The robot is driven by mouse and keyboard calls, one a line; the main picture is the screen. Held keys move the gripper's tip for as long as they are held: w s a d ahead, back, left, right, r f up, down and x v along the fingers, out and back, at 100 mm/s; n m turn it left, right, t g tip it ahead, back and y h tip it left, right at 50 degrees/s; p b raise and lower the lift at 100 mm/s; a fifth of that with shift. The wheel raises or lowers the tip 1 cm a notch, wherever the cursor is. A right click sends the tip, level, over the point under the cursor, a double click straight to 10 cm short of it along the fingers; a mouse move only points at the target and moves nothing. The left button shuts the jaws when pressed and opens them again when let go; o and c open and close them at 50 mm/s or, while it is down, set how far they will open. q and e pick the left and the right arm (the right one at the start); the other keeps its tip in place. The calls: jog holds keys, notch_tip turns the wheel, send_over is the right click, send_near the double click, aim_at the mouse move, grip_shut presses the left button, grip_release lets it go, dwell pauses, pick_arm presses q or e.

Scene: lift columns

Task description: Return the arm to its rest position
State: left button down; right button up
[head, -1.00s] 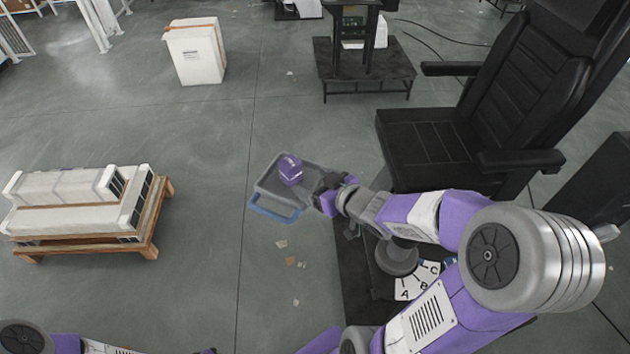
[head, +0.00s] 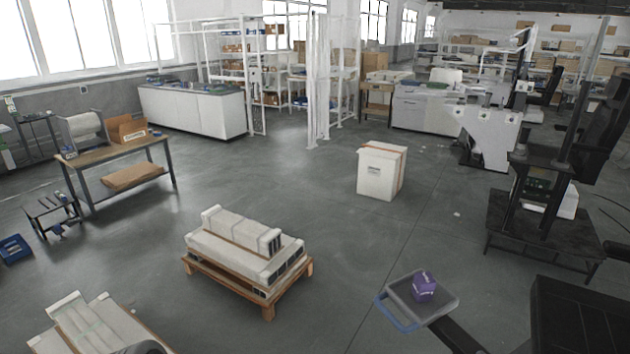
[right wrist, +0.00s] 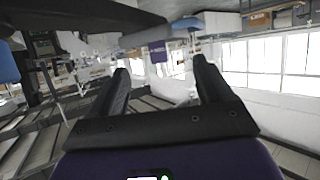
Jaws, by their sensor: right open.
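My right gripper (right wrist: 160,66) is open and empty in the right wrist view, its two black fingers spread apart. A purple box (right wrist: 157,52) shows beyond the fingertips, apart from them; that view looks upside down. In the head view the purple box (head: 424,286) sits in a grey tray (head: 446,305) with a blue handle (head: 398,315), at the lower right. Neither gripper shows in the head view, and my left gripper is in no current view.
A black seat (head: 585,315) and a dark machine stand (head: 540,235) are at the right. A low pallet with white units (head: 268,309) and a white box (head: 378,172) stand on the floor. A workbench (head: 115,160) is at the left. Open floor lies between them.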

jog(key=a+f+m+g+y+b, duration=0.1)
jog(key=a+f+g, duration=0.3)
jog(key=f, duration=0.7)
jog(key=a+f+m+g+y, duration=0.1)
jog(key=a+f+m+g, duration=0.1)
jog(key=a+f, duration=0.6)
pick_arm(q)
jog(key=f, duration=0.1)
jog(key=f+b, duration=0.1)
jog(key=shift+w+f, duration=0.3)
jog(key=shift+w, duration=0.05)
pick_arm(e)
jog(key=s+a+f+g, duration=0.3)
jog(key=s+f, duration=0.3)
jog(key=f, duration=0.3)
jog(key=s+a+f+g, duration=0.3)
jog(key=s+a+f, duration=0.3)
jog(key=f, duration=0.3)
jog(key=shift+s+f+m+g+y, duration=0.15)
jog(key=shift+s+m+g+y, duration=0.15)
jog(key=shift+m+g+y, duration=0.1)
